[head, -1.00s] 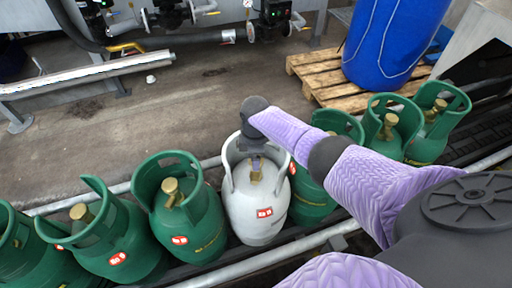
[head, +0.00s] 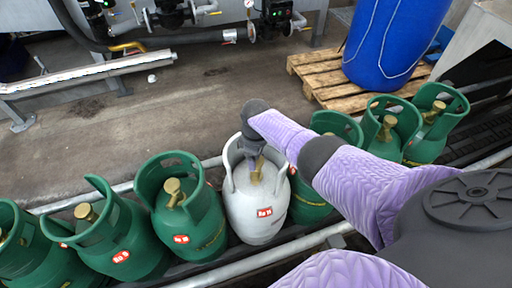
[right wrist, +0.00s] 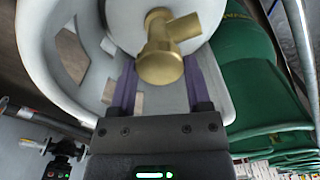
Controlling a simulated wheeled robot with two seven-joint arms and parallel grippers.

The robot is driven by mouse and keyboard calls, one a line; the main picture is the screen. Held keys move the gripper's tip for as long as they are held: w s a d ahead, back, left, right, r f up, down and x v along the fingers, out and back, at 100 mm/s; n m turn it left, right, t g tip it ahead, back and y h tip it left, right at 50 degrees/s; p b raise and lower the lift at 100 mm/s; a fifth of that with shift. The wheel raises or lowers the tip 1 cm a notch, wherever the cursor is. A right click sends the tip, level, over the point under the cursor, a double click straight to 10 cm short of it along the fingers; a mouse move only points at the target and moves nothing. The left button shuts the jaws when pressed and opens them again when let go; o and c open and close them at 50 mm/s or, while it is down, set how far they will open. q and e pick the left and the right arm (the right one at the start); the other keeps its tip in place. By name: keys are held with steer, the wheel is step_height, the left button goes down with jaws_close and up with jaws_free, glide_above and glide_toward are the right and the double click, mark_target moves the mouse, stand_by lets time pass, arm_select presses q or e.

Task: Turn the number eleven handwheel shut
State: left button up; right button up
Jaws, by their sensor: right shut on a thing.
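A white-grey gas cylinder (head: 245,212) stands upright in a row of green ones, with a red label whose number I cannot read for sure. Its brass valve with handwheel (head: 257,173) rises inside the open collar. My right gripper (head: 252,152) reaches down into that collar from above. In the right wrist view, the brass handwheel (right wrist: 160,65) sits between the two purple-grey fingers of my right gripper (right wrist: 160,82), which is shut on it. My left gripper is out of view.
Green cylinders (head: 188,222) stand close on both sides, in line along a conveyor with a metal side rail (head: 230,268). A blue barrel (head: 385,45) on a wooden pallet (head: 318,80) and pipes stand behind. The floor between is clear.

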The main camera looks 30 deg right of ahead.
steer(key=o, duration=1.3)
step_height(320, 180, up, 9)
steer(key=p, duration=0.5)
steer(key=shift+p, duration=0.4)
steer(key=shift+r, duration=0.45)
